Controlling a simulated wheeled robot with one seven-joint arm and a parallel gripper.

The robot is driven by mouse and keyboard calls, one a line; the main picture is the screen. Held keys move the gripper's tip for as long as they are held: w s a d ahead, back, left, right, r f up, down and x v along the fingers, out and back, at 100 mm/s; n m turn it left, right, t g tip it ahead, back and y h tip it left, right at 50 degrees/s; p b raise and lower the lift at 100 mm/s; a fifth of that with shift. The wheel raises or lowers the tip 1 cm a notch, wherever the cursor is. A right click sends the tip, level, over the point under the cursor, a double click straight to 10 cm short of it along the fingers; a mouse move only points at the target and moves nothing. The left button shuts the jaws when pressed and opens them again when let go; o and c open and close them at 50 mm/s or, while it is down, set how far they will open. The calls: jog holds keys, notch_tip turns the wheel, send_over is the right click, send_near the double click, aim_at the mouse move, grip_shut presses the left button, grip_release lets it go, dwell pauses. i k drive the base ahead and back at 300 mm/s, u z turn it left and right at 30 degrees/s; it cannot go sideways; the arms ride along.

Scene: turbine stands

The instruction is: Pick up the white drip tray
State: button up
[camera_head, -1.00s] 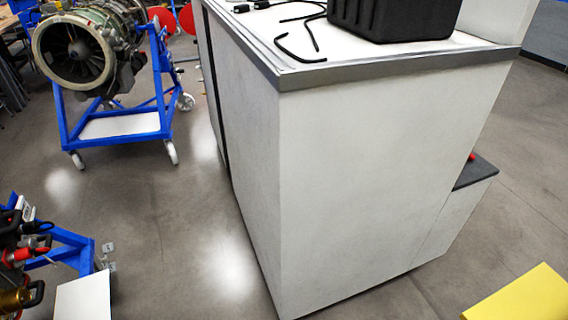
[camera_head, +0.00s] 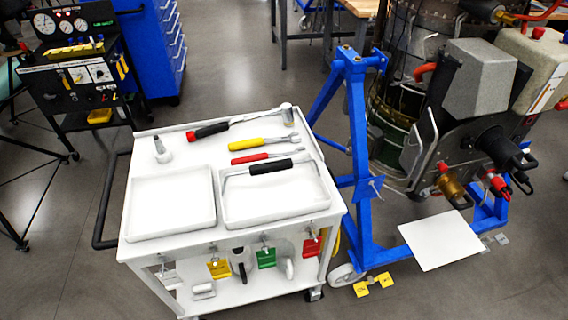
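A flat white rectangular panel (camera_head: 440,240), which looks like the drip tray, is low down at the right, below the engine on the blue stand (camera_head: 357,130). Its whole top face shows and looks bare. I cannot tell whether it rests on the floor or on the stand's base. Two shallow white trays are on top of a white cart: the left tray (camera_head: 170,205) is empty, and the right tray (camera_head: 275,195) has a black-handled tool (camera_head: 270,166) across its back edge. My gripper is not in view.
The white cart (camera_head: 150,250) has a black side handle (camera_head: 103,205), several tools on top and coloured tags along its front. Yellow tags (camera_head: 374,285) are near the stand's wheel. A black gauge cart (camera_head: 75,75) and blue cabinet (camera_head: 150,45) stand behind. Bare floor (camera_head: 60,270) lies front left.

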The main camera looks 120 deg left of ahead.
aim_at(257, 193)
jog(key=u, duration=4.25)
jog(key=k, duration=0.65)
jog(key=z, duration=0.45)
jog(key=i, duration=1.35)
jog(key=z, duration=0.4)
